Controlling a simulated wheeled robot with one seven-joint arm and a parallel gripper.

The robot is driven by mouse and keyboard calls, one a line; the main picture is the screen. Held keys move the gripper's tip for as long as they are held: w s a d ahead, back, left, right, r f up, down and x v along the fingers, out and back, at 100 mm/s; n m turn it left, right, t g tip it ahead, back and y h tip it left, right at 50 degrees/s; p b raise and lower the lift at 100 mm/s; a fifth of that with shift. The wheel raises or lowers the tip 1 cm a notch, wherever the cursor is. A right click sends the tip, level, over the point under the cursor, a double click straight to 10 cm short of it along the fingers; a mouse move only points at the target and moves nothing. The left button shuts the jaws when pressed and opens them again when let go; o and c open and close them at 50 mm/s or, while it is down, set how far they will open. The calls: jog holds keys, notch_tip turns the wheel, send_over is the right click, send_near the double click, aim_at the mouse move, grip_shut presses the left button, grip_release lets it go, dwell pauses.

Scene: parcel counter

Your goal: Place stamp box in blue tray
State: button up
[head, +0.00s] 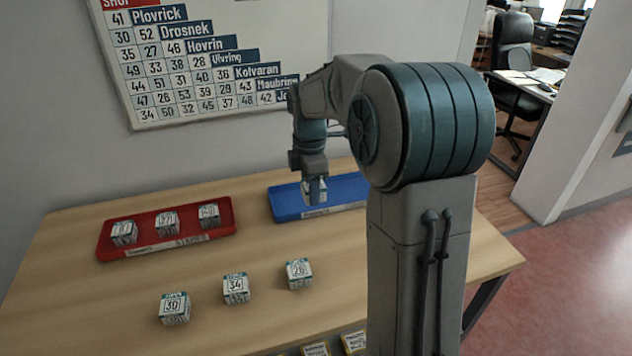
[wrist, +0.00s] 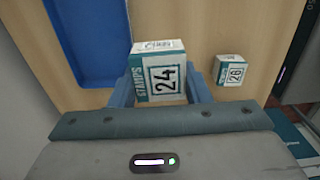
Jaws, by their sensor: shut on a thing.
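My gripper (head: 315,194) is shut on a white and teal stamp box (head: 322,186). In the wrist view the box (wrist: 165,84) reads "STAMPS 24" and sits between the two blue fingers (wrist: 160,94). The blue tray (head: 288,204) lies at the back of the counter, partly hidden by my gripper and arm; its visible part looks empty. In the head view the held box overlaps the tray. In the wrist view the tray (wrist: 85,40) is at upper left, beside the box, with wood showing behind the box.
A red tray (head: 140,248) at left holds three stamp boxes. Loose boxes numbered 30 (head: 174,308), 34 (head: 236,288) and apparently 26 (head: 299,273) stand on the wooden counter (head: 100,300). A numbered board (head: 200,60) hangs on the wall behind.

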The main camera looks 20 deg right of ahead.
jog(key=p, duration=0.2)
send_over(290, 204)
notch_tip(290, 204, down, 7)
jog(key=shift+r, duration=0.1)
jog(key=shift+s+f+p, duration=0.1)
jog(key=shift+f+p, duration=0.3)
jog(key=shift+f, duration=1.6)
jog(key=shift+f, duration=0.15)
jog(key=o, duration=1)
